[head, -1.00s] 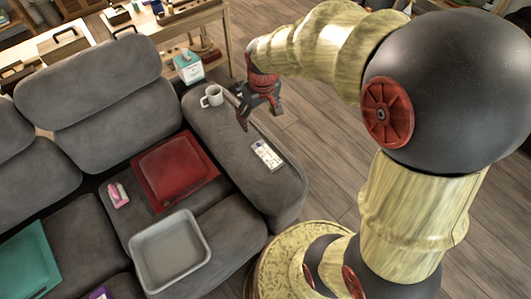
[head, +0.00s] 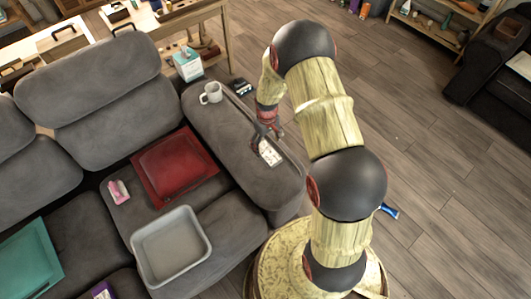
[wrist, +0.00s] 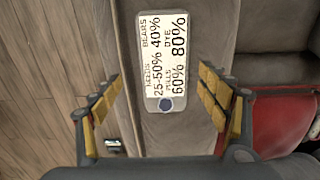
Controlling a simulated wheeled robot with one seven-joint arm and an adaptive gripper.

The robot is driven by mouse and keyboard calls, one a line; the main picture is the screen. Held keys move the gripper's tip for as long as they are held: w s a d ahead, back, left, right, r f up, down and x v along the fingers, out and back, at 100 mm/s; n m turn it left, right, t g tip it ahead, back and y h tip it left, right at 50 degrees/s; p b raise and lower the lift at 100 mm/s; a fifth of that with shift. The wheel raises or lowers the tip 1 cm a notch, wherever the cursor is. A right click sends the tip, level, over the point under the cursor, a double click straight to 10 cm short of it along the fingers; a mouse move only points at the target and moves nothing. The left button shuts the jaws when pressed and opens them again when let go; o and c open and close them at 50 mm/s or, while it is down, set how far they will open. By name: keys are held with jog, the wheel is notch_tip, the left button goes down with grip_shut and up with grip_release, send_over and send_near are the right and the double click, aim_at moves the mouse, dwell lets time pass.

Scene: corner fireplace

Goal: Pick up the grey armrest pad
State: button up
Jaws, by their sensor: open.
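The grey padded armrest (head: 225,125) runs along the right side of the sofa. I cannot make out a separate pad edge on its grey top; the top also shows in the wrist view (wrist: 190,140). A white printed card-like piece (head: 270,153) with a dark round spot at one end lies on it; it shows large in the wrist view (wrist: 163,60). My gripper (head: 268,137) is just over the armrest by this piece. In the wrist view my gripper (wrist: 160,80) is open and empty, its yellow-padded fingers on either side of the piece.
A white mug (head: 211,93) stands on the armrest's far end, with a tissue box (head: 187,64) behind. A red cushion (head: 174,168), a pink item (head: 118,191) and a grey tray (head: 171,248) are on the seats.

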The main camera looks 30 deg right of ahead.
aim_at(265, 150)
jog(key=f, duration=0.1)
jog(key=f+b, duration=0.1)
jog(key=f, duration=0.1)
jog(key=f+b, duration=0.1)
jog(key=f, duration=0.1)
jog(key=shift+a, duration=0.35)
jog(key=shift+s+r, duration=0.1)
jog(key=shift+r, duration=0.05)
jog(key=shift+c, duration=0.4)
jog(key=c, duration=1.1)
jog(key=shift+c, duration=0.4)
jog(key=shift+r, duration=0.1)
